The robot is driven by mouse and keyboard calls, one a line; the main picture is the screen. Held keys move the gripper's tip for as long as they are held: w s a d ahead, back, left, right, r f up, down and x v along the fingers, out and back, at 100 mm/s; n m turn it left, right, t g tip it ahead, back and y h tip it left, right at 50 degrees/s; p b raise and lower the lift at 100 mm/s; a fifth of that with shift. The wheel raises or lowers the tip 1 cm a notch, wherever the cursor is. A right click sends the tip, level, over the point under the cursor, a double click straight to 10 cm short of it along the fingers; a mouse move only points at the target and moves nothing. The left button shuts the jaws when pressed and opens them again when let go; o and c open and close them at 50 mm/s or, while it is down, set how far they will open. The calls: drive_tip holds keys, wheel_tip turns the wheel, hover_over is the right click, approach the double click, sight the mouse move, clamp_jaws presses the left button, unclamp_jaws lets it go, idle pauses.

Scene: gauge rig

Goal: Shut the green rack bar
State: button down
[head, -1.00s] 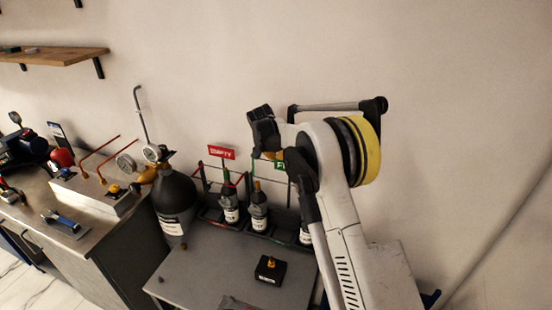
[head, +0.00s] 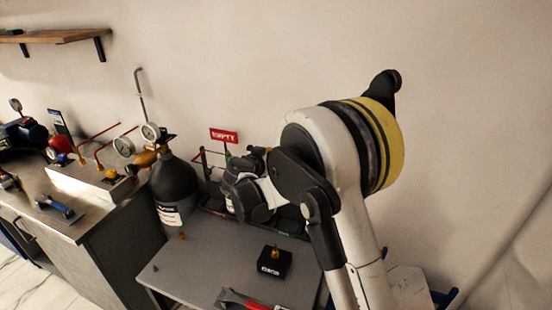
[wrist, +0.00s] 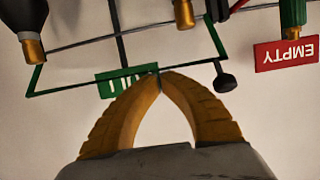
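The green rack bar (wrist: 62,89) crosses the wrist view, which shows the rack upside down. It has green side arms and a round black knob (wrist: 226,82) near one end. A green sign (wrist: 125,84) sits by the bar. My gripper (wrist: 160,72) has its yellow fingertips together right at the bar in that view, with a gap between the fingers lower down. Whether the tips touch the bar I cannot tell. In the head view my wrist hides the green bar and most of the bottles; only the rack's green lower edge (head: 291,236) shows.
A red EMPTY sign (head: 224,136) stands beside the rack; it also shows in the wrist view (wrist: 286,54). A large dark cylinder (head: 174,187) with gauges stands left. A black block (head: 274,264) and a red-and-black tool (head: 240,300) lie on the grey table (head: 195,270).

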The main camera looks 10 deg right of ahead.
drive_tip(key=s+a+f+t+h+b, duration=0.1)
drive_tip(key=s+a+f+b, duration=0.1)
drive_tip(key=s+f+b, duration=0.2)
drive_tip(key=shift+a+f+t+b, duration=0.35)
drive_tip(key=shift+f+t+b, duration=0.05)
drive_tip(key=shift+f+b, duration=1.35)
idle(0.5)
